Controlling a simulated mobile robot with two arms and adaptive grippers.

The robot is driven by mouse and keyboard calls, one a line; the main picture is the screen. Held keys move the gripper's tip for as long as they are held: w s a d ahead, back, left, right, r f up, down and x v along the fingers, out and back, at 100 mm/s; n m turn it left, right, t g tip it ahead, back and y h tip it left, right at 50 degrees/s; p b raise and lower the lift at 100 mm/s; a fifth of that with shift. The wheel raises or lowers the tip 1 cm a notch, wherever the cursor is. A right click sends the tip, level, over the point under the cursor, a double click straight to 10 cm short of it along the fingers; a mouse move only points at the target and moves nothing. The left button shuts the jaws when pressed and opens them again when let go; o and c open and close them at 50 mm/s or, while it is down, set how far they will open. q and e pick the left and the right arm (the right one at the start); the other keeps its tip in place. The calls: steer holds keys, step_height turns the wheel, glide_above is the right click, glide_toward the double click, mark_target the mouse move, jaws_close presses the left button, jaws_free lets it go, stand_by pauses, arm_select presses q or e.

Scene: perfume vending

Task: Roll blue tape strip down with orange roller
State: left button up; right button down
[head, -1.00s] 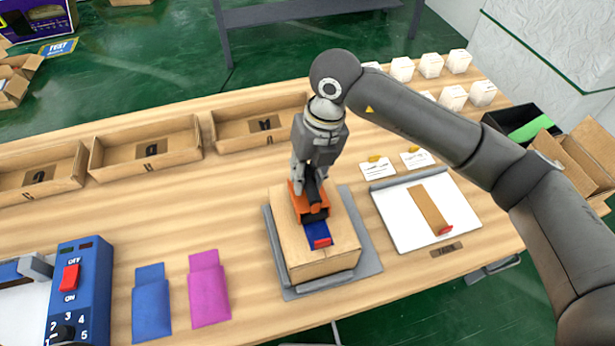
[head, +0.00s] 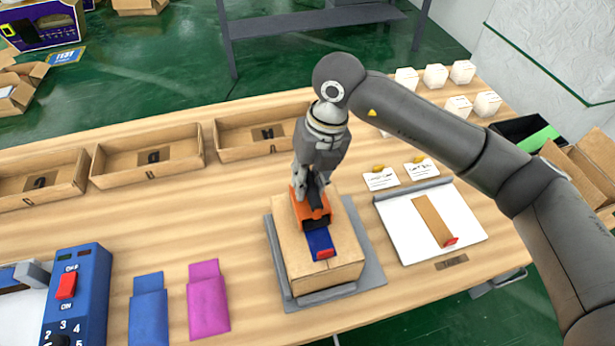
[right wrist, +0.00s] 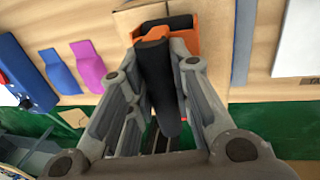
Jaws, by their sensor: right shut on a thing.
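The orange roller (head: 314,214) stands on top of a cardboard box (head: 298,263). My right gripper (head: 309,190) is shut on the roller's dark handle; in the right wrist view the handle (right wrist: 158,85) sits between the fingers. The blue tape strip (head: 319,241) lies on the box top, its red end (head: 325,253) near the front edge. The roller body covers the strip's rear part, so I cannot tell how far back the strip reaches. The box sits on a grey plate (head: 371,272). My left gripper is not in view.
A white board (head: 405,230) with a brown strip (head: 432,220) and red tab lies to the right. Blue (head: 149,312) and magenta (head: 208,303) pouches lie left, beside a blue switch box (head: 78,290). Open cardboard trays (head: 147,160) line the back.

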mark_target(315, 192)
steer(key=shift+s+d, duration=0.15)
steer(key=shift+s, duration=0.2)
steer(key=shift+s+d, duration=0.1)
steer(key=shift+s, duration=0.25)
steer(key=shift+s+d, duration=0.1)
steer(key=shift+s, duration=0.1)
steer(key=shift+s+b, duration=0.3)
steer(key=shift+d, duration=0.1)
steer(key=shift+s+d, duration=0.15)
steer(key=shift+s, duration=0.35)
steer(key=shift+w+b, duration=0.15)
steer(key=shift+b, duration=0.2)
